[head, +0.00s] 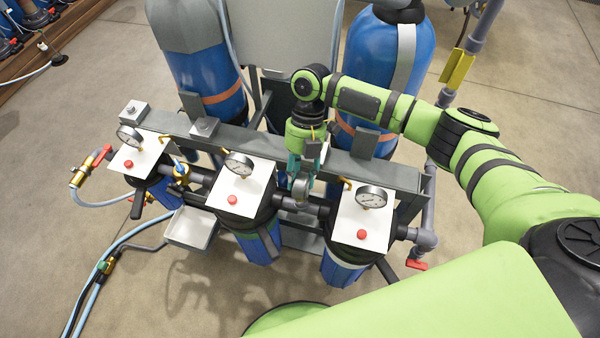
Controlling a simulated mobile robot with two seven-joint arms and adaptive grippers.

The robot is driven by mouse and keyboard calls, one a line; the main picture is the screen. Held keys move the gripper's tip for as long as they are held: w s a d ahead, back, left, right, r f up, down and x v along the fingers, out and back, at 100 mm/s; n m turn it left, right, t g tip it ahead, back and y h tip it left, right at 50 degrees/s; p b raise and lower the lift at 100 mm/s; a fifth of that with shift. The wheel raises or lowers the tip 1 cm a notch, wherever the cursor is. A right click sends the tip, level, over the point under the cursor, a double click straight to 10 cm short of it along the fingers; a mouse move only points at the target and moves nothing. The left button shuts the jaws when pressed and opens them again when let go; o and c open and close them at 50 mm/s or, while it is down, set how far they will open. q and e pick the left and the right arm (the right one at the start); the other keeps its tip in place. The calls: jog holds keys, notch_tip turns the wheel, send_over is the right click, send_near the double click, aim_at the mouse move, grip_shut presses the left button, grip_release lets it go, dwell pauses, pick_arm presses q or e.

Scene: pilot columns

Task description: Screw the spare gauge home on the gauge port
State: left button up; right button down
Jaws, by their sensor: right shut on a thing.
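My right gripper (301,180) reaches down from above between the middle and right filter housings. It is shut on a small round grey thing, which looks like the spare gauge (301,190), just above the dark pipe (290,204). The gauge port cannot be made out; the gripper and gauge cover that spot, so I cannot tell whether the gauge touches it. My left gripper is not in view.
Three mounted gauges stand at the left (129,136), middle (239,164) and right (371,196) white plates. A grey beam (270,147) runs behind the gripper, with blue tanks beyond. A grey tray (191,232) hangs at front left.

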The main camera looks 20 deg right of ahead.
jog(key=shift+f+b, duration=0.8)
jog(key=shift+f, duration=0.4)
dwell(0.5)
jog(key=shift+s+r+m+p, duration=0.15)
jog(key=shift+m+p, duration=0.15)
jog(key=shift+p, duration=0.2)
jog(key=m+p, duration=0.1)
jog(key=m+t+y+p, duration=0.1)
jog(key=m+p, duration=0.1)
jog(key=shift+s+d, duration=0.1)
jog(key=shift+d, duration=0.2)
jog(key=shift+m+p, duration=0.45)
jog(key=shift+m, duration=0.05)
jog(key=shift+f, duration=0.2)
